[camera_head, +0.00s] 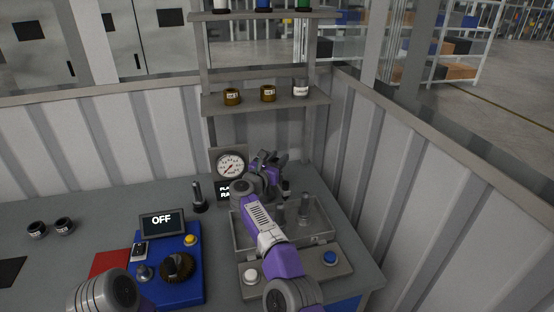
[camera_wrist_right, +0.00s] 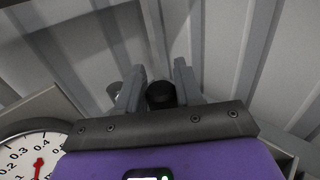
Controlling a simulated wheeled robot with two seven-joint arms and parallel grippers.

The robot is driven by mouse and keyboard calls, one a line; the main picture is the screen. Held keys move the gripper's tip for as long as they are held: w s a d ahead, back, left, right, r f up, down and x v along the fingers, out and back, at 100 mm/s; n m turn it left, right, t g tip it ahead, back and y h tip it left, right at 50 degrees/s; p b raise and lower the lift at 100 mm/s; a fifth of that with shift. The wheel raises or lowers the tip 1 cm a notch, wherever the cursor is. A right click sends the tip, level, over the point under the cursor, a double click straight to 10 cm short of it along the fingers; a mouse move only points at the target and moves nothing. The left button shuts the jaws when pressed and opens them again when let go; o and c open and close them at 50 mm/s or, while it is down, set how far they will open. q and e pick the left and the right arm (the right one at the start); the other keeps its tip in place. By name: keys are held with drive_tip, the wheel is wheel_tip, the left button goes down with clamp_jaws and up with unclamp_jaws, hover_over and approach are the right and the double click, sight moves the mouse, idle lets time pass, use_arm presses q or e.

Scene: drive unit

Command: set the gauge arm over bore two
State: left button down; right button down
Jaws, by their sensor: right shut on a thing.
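A white round gauge dial (camera_head: 230,165) with a red needle stands at the back of the bench; it also shows at the lower left of the right wrist view (camera_wrist_right: 32,158). My right gripper (camera_head: 272,160) is just right of the dial, above the back of a clear-sided grey fixture (camera_head: 322,232). In the wrist view its fingers (camera_wrist_right: 159,88) are closed around a dark round knob (camera_wrist_right: 160,96). Grey cylinders (camera_head: 304,207) stand inside the fixture; my arm hides part of it. The gauge arm and bore numbers cannot be made out. My left gripper is out of view.
A blue unit (camera_head: 188,288) with an OFF screen (camera_head: 162,221) and dark knob is left of my right arm. A dark post (camera_head: 198,196) stands beside the gauge. White (camera_head: 250,276) and blue (camera_head: 330,258) buttons are in front. Ribbed walls close the back and right.

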drive_tip(key=shift+d+f, duration=0.1)
drive_tip(key=shift+f, duration=0.5)
drive_tip(key=c, duration=1.1)
unclamp_jaws()
drive_tip(key=shift+s, duration=0.1)
drive_tip(key=shift+o, duration=1.4)
drive_tip(key=shift+s+d+r, duration=0.2)
drive_tip(key=shift+s+r, duration=0.2)
drive_tip(key=shift+r, duration=0.05)
drive_tip(key=shift+w+a, duration=0.15)
use_arm(q)
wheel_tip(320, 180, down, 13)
drive_tip(key=b, duration=1.3)
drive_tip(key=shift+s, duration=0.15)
use_arm(e)
drive_tip(key=v, duration=0.7)
drive_tip(key=shift+s+a, duration=0.2)
